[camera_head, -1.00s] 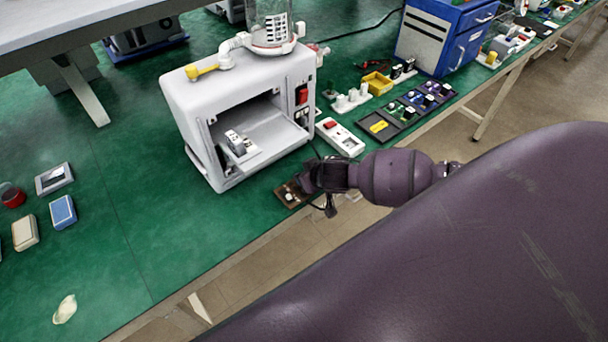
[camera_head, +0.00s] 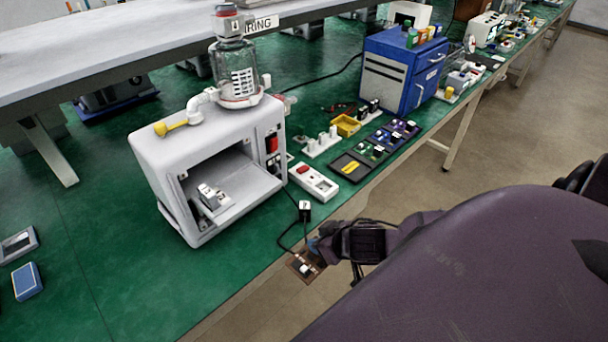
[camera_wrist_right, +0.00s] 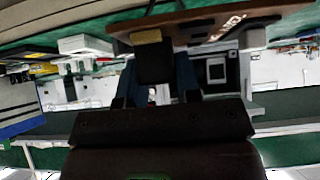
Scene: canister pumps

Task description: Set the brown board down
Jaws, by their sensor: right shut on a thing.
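The brown board (camera_head: 299,269) is small and flat, with a white part on top. In the head view it shows at the front edge of the green table, partly against the floor; I cannot tell its height. My right gripper (camera_head: 318,248) is shut on it from the right. In the right wrist view the board (camera_wrist_right: 205,21) spans the top, tilted, at the fingertips of the gripper (camera_wrist_right: 170,62). A dark cable runs from near the board to a small black-and-white block (camera_head: 304,211) on the table. My left gripper is out of view.
A white machine (camera_head: 190,135) with an open front flap stands left of the board. A white box with a red button (camera_head: 313,182) and dark trays (camera_head: 352,167) lie behind. Bare green table (camera_head: 120,265) is free at front left.

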